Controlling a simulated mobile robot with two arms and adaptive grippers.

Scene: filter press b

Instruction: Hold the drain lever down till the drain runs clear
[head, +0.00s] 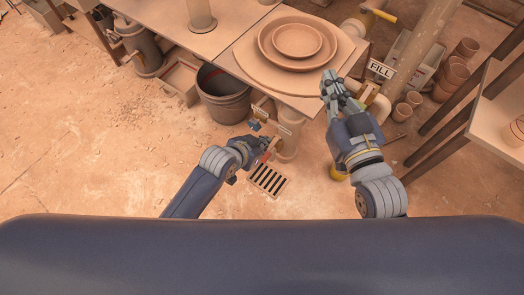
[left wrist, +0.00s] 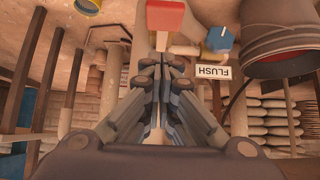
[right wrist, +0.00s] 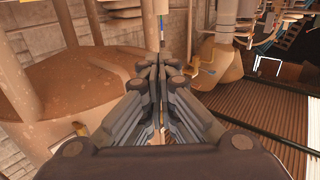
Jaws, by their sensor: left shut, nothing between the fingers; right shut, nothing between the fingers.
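A lever with a flat red end (left wrist: 165,16) is just past my left fingertips in the left wrist view; no label on it shows. In the head view, its red part (head: 266,156) is beside my left gripper (head: 256,148), above the slotted floor drain (head: 268,180). My left gripper (left wrist: 160,68) is shut and empty; I cannot tell whether it touches the lever. A blue knob (left wrist: 219,39) and a FLUSH label (left wrist: 213,71) are to the right of it. My right gripper (head: 328,82) is shut and empty, left of the FILL label (head: 380,69). I see no running water.
A dark bucket (head: 222,100) stands left of the lever. A table (head: 225,52) bears stacked clay dishes (head: 292,40). A yellow-handled valve (head: 380,14) is at the back. Terracotta pots (head: 452,72) and a shelf stand right.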

